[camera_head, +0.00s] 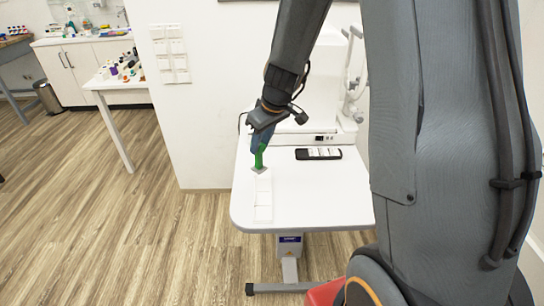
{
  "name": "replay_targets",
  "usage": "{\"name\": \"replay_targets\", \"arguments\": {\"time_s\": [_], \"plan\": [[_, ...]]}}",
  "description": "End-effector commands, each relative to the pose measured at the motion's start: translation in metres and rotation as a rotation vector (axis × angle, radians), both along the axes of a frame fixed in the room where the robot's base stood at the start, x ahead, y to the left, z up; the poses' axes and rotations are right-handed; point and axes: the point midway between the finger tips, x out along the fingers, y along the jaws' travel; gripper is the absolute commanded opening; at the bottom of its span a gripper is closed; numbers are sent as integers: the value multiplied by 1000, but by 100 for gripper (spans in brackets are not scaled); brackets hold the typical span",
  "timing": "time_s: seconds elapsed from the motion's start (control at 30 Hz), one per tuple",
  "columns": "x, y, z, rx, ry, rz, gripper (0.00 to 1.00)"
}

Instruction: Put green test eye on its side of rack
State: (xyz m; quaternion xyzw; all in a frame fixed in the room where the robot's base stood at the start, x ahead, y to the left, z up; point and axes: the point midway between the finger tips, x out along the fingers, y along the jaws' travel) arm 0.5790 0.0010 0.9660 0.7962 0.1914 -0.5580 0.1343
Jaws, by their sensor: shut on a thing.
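The green test eye (259,158) is in my gripper (260,147), above the left part of the white table. My gripper points down and is shut on it; the fingers are small and partly hidden in this view. A small grey square piece (258,173) shows right under the green part; I cannot tell whether it belongs to the test eye or to the rack. A flat white rack (263,198) with faint divisions lies on the table, its far end just below the test eye. I cannot tell whether the test eye touches it.
The white table (320,205) is mostly clear to the right of the rack. A black case with white strips (318,154) lies behind. A white instrument (310,115) stands at the table's back. A side table (120,82) with small items is at left.

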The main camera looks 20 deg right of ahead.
Motion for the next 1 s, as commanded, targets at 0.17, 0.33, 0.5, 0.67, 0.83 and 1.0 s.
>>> {"name": "replay_targets", "arguments": {"time_s": [0.17,0.33,0.5,0.67,0.83,1.0], "plan": [[-13,-4,-12,2,2,223,13],[-26,-4,-23,1,0,487,13],[-34,-2,-30,-2,-4,701,13],[-37,-1,-33,-2,-5,780,13],[-37,0,-37,-3,-6,784,13],[-37,0,-45,-3,-6,783,13]]}}
